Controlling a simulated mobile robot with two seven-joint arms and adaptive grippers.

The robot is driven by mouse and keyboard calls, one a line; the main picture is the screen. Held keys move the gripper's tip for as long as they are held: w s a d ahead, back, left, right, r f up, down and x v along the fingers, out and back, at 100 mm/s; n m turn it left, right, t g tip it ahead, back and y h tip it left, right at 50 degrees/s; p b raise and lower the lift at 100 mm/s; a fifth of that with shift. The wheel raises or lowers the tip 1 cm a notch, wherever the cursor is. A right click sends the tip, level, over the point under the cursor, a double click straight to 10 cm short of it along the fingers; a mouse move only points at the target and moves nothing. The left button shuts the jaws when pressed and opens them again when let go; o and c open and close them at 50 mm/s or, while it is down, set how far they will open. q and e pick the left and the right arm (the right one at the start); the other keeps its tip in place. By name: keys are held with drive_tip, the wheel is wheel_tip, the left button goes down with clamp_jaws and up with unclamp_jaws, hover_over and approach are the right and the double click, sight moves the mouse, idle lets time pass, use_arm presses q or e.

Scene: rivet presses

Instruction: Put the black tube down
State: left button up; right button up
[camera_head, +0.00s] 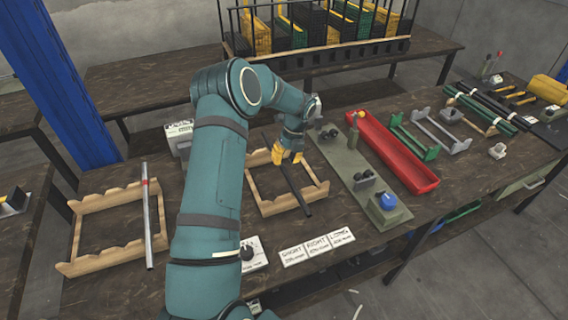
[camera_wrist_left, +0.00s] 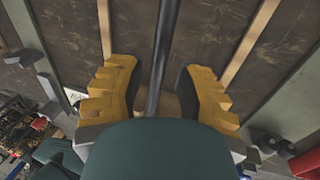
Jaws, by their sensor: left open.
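A thin black tube (camera_head: 296,187) lies across a wooden rack (camera_head: 262,208) on the workbench in the head view. My left gripper (camera_head: 288,154) is over the far part of the tube, its yellow fingers pointing down. In the left wrist view the tube (camera_wrist_left: 163,50) runs between the two yellow fingers of the left gripper (camera_wrist_left: 157,88). The fingers are apart, with a gap on each side of the tube. The far end of the tube is partly hidden by the gripper. My right gripper is in neither view.
A second wooden rack (camera_head: 76,240) with a grey tube (camera_head: 147,212) stands at the left. A green press plate with a blue knob (camera_head: 388,199) and a red tray (camera_head: 392,152) stand to the right. Label cards (camera_head: 318,246) lie at the front edge.

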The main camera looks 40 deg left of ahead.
use_arm(q)
drive_tip(key=p+v, duration=0.1)
drive_tip(key=v, duration=0.8)
drive_tip(key=shift+r, duration=0.2)
drive_tip(key=shift+d, duration=0.1)
